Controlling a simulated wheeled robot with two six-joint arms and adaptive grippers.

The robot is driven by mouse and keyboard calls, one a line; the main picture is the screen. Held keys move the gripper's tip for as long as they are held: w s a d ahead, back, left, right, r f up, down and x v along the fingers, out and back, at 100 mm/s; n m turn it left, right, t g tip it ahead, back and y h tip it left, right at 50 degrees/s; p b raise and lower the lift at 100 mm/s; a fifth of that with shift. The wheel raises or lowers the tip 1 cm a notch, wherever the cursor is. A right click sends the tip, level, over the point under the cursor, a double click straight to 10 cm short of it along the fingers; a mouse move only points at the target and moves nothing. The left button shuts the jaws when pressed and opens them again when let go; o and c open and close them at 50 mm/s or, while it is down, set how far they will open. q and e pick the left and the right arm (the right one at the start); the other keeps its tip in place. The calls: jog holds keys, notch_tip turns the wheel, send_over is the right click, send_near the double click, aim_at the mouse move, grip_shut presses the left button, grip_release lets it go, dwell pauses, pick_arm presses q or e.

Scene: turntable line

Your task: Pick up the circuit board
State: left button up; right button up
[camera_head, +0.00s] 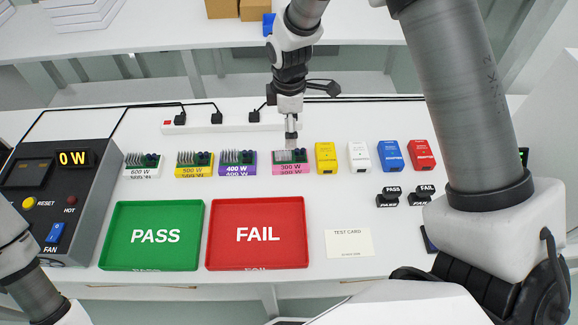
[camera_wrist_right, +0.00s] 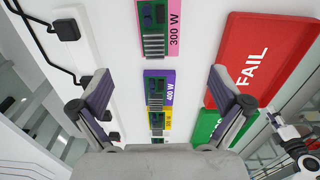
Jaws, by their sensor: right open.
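Several circuit boards stand in a row on the table, on coloured wattage bases. In the head view these include a pink 300 W board (camera_head: 288,162), a purple 400 W board (camera_head: 238,163), a yellow-based board (camera_head: 194,165) and a white-based board (camera_head: 143,166). My right gripper (camera_head: 291,140) points down just behind and over the pink board, partly covering it. In the right wrist view its jaws (camera_wrist_right: 160,92) are open and empty. The purple board (camera_wrist_right: 157,90) shows between them, with the pink board (camera_wrist_right: 154,28) above. My left gripper is not visible; only its arm shows.
A green PASS tray (camera_head: 112,250) and a red FAIL tray (camera_head: 216,256) lie in front. Yellow, white, blue and red blocks (camera_head: 391,157) stand right of the boards. A power strip (camera_head: 222,127) with cables runs behind. A control box (camera_head: 75,205) stands left.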

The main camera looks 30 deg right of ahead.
jog(key=b, duration=0.3)
send_over(289, 154)
notch_tip(289, 154, down, 4)
jog(key=shift+w+f, duration=0.15)
jog(key=shift+f, duration=0.05)
jog(key=shift+f+p, duration=0.2)
jog(key=shift+p, duration=0.1)
notch_tip(289, 154, down, 7)
jog(key=shift+p, duration=0.65)
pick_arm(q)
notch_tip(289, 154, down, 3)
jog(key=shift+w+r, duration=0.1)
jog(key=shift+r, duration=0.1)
pick_arm(e)
jog(key=c, duration=1.4)
